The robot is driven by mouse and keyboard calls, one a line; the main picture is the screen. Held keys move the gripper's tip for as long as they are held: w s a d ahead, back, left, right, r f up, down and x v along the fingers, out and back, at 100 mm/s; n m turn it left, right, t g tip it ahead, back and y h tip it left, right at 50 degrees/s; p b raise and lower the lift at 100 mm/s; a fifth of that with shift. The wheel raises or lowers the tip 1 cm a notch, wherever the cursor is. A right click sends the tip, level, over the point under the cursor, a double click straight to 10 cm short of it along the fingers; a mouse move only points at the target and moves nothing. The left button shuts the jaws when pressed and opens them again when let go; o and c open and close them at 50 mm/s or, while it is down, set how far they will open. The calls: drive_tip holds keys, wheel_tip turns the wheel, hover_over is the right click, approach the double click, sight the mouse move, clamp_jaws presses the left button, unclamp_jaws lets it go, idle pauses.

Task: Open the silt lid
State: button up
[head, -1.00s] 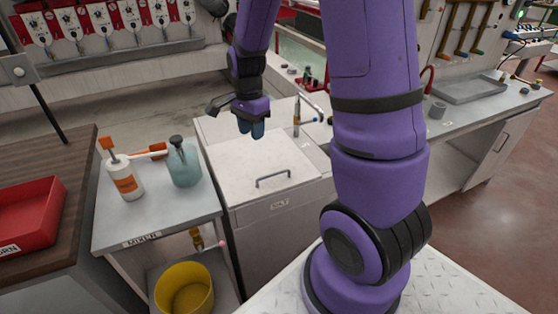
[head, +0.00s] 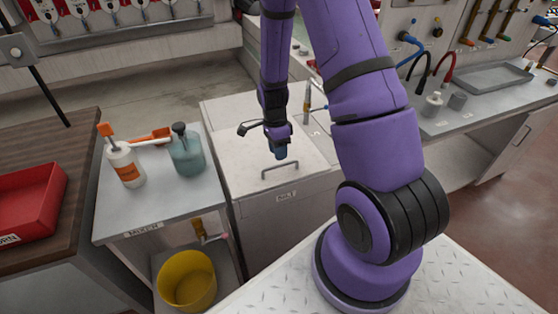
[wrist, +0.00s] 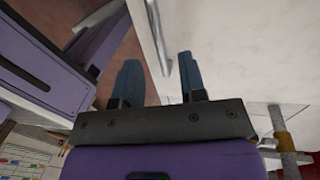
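The silt lid (head: 247,158) is a pale flat panel lying shut on top of the cabinet labelled SILT (head: 288,196). Its grey bar handle (head: 264,172) stands up near the front edge. My gripper (head: 280,153) points down just above and behind the handle in the head view, apart from it as far as I can tell. In the wrist view my gripper (wrist: 158,72) shows two blue fingers spread with a gap and nothing between them. A grey bar, which looks like the handle (wrist: 157,35), lies beyond the gap. The lid surface (wrist: 230,50) fills the right side there.
A mixer bench (head: 150,212) at left holds a white bottle (head: 126,165) and a teal bottle (head: 187,153). A yellow bucket (head: 187,283) sits below. An upright metal tap (head: 307,100) stands right behind the lid. A red tray (head: 30,205) is at far left.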

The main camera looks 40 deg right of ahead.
drive_tip(key=shift+s+a+f, duration=0.1)
drive_tip(key=shift+s+f, duration=0.1)
drive_tip(key=shift+f, duration=0.8)
drive_tip(key=shift+s+a+f, duration=0.1)
drive_tip(key=shift+s+f, duration=0.1)
drive_tip(key=shift+f, duration=0.8)
clamp_jaws()
